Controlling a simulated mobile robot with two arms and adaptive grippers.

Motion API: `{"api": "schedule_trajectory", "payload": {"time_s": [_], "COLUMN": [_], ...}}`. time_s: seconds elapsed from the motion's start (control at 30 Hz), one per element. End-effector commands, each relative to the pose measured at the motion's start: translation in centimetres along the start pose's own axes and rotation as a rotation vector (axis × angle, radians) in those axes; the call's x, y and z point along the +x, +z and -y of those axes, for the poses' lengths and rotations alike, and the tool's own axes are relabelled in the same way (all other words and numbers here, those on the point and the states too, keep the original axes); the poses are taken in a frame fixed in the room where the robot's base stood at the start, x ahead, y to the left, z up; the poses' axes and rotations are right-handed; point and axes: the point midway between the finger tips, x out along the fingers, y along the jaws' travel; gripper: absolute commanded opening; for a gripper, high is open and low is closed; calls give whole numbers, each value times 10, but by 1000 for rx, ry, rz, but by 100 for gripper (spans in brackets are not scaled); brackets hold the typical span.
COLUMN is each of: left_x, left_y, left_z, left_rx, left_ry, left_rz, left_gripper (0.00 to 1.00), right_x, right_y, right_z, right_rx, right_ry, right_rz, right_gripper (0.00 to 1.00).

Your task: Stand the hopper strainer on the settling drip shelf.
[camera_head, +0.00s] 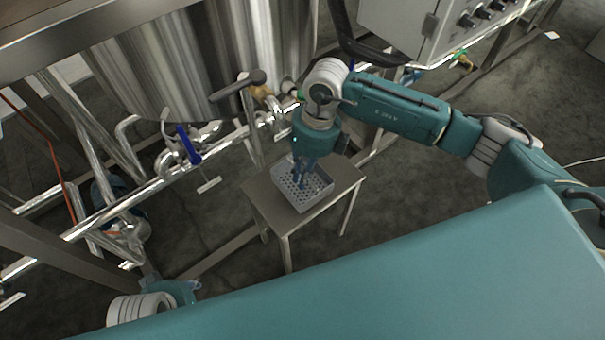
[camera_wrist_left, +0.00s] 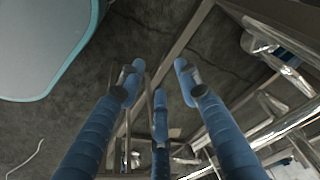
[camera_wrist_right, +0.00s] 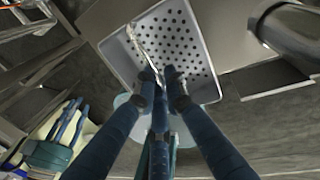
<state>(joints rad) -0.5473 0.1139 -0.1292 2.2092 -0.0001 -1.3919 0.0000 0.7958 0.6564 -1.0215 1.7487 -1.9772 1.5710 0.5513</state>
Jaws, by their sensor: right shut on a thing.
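A grey, square, perforated box (camera_head: 318,192), which looks like the hopper strainer, is upright at the top of a small steel table (camera_head: 262,207). I cannot tell whether it touches the tabletop. It also shows in the right wrist view (camera_wrist_right: 190,32), with a thin bright strip across its inside. My right gripper (camera_head: 301,176) points down into the box, its fingers (camera_wrist_right: 162,78) closed together at the strip; the exact contact is hidden. My left gripper (camera_wrist_left: 155,80) is open and empty, over the floor. No shelf is clearly identifiable as the settling drip shelf apart from this table.
A large steel tank (camera_head: 170,65) stands behind the table, with pipes and a blue-handled valve (camera_head: 188,145) at left. A grey control box (camera_head: 440,25) is at the upper right. Dark floor (camera_head: 385,205) lies clear right of the table.

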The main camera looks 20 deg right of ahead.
Motion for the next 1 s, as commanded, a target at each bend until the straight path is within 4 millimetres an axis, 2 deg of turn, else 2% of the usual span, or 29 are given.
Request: {"api": "schedule_trajectory", "payload": {"time_s": [0.2, 0.97, 1.0], "left_x": [-11, -34, -34], "left_y": [-10, -12, -12], "left_z": [0, 2, 2], "left_rx": [0, 1, 1], "left_ry": [0, -4, -4], "left_rz": [-25, -34, -34], "left_gripper": [34, 34, 34], "right_x": [3, 10, 10], "right_y": [0, 0, 0], "right_z": [1, 2, 2], "right_rx": [1, 1, 1], "right_ry": [0, 0, 0], "right_rz": [0, 0, -1], "right_gripper": [0, 0, 16]}}
